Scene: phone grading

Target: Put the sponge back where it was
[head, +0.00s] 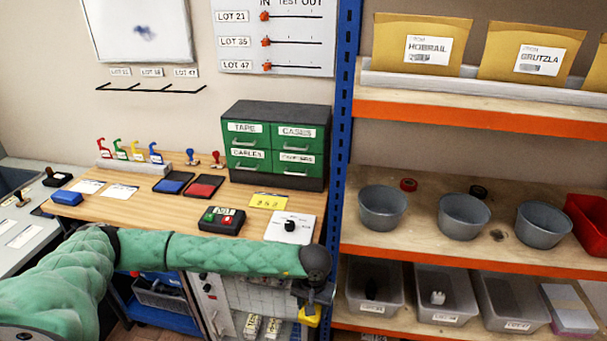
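My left arm reaches across the front of the wooden desk, and my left gripper (314,298) points down past its right front corner. A small yellow block, which looks like the sponge (308,317), sits at the fingertips. The gripper seems shut on it, though the fingers are small and dark here. A blue block (67,197) lies at the desk's left edge; I cannot tell what it is. My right gripper is not in view.
The wooden desk (150,216) holds stamps, blue and red ink pads, a button box (222,221), a white dial plate (290,227) and a green drawer unit (277,145). A blue post (343,130) separates it from shelves with grey bowls (464,216) and bins (447,293).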

